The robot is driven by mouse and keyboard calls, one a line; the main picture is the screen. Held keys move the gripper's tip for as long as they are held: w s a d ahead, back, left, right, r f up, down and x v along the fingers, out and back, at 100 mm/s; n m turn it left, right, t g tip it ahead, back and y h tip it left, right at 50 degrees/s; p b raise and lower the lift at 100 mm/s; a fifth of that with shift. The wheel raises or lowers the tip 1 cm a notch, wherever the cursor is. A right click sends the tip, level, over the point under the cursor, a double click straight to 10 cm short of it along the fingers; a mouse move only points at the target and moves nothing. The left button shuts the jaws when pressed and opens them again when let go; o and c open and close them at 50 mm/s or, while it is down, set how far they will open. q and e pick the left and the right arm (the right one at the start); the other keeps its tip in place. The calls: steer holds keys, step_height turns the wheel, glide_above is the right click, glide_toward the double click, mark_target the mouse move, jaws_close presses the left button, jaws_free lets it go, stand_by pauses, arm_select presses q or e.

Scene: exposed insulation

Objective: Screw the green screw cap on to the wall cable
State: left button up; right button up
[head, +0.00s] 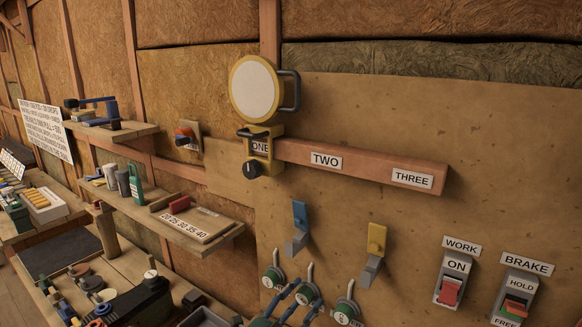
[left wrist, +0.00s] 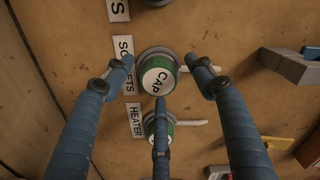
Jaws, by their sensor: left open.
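A green screw cap (left wrist: 160,76) with a white top marked CAP is at a grey round mount on the wall, beside the SOCKETS label (left wrist: 124,65). A pale cable or lever stub (left wrist: 202,62) sticks out beside it. My left gripper (left wrist: 160,78) has its three blue fingers spread open around this cap; I cannot tell if they touch it. In the head view my left gripper (head: 306,298) reaches up from the bottom to the middle of a row of three green fittings. A second green fitting (left wrist: 152,129) by the HEATER label is partly hidden by a finger. My right gripper is not in view.
A blue switch (head: 300,215) and a yellow switch (head: 376,238) are above the green fittings. The WORK switch (head: 452,282) and BRAKE switch (head: 516,300) are to the right. A wooden shelf (head: 226,232) juts out at left. The brown panel between is bare.

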arm_select(q)
steer(key=p+v, duration=0.3)
steer(key=v, duration=0.6)
stand_by(0.4)
steer(key=shift+f, duration=0.1)
stand_by(1.0)
steer(key=shift+a, duration=0.15)
